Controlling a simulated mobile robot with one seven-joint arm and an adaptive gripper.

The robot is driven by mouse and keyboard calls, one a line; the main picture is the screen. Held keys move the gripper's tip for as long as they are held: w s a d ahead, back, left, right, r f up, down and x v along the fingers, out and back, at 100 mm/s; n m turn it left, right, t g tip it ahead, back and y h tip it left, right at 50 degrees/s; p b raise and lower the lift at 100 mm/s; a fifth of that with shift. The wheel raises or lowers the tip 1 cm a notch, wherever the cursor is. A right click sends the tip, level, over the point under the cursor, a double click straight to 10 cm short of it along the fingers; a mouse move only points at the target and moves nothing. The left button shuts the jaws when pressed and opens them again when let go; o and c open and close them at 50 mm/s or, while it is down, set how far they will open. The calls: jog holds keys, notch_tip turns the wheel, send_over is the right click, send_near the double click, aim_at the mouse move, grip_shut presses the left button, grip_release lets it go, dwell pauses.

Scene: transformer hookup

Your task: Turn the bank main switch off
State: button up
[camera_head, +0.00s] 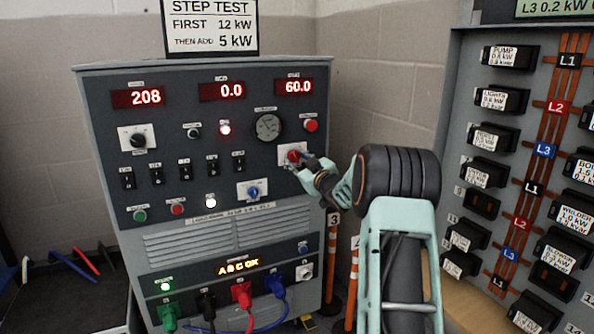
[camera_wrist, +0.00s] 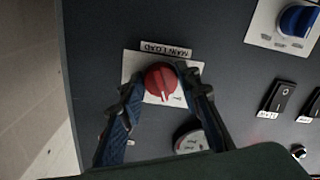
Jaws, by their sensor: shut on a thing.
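A red rotary knob (camera_wrist: 160,78) sits on a white plate in the wrist view, beside a label (camera_wrist: 166,50) that reads MAIN LOAD upside down. Its ridge runs nearly up and down in that picture. My gripper (camera_wrist: 161,90) has one blue-padded finger on each side of the knob and is shut on it. In the head view the red knob (camera_head: 293,155) is on the right of the grey load bank's panel, with my gripper (camera_head: 299,164) reaching it from the right and partly covering its plate. The plate's small markings are too small to read.
A round gauge (camera_head: 268,126) and a red button (camera_head: 311,125) are just above the knob. A blue knob (camera_head: 253,192) is lower left. Coloured plugs (camera_head: 242,293) and cables hang at the bank's bottom. A breaker panel (camera_head: 516,160) stands at right, beyond my arm.

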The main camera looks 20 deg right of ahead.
jog(key=shift+n+b, duration=1.4)
jog(key=shift+n, duration=0.5)
jog(key=o, duration=1.1)
jog(key=shift+s+d, duration=0.1)
jog(key=s, duration=1.1)
jog(key=shift+s+d, duration=0.15)
jog(key=shift+s, duration=0.25)
jog(key=shift+r, duration=0.1)
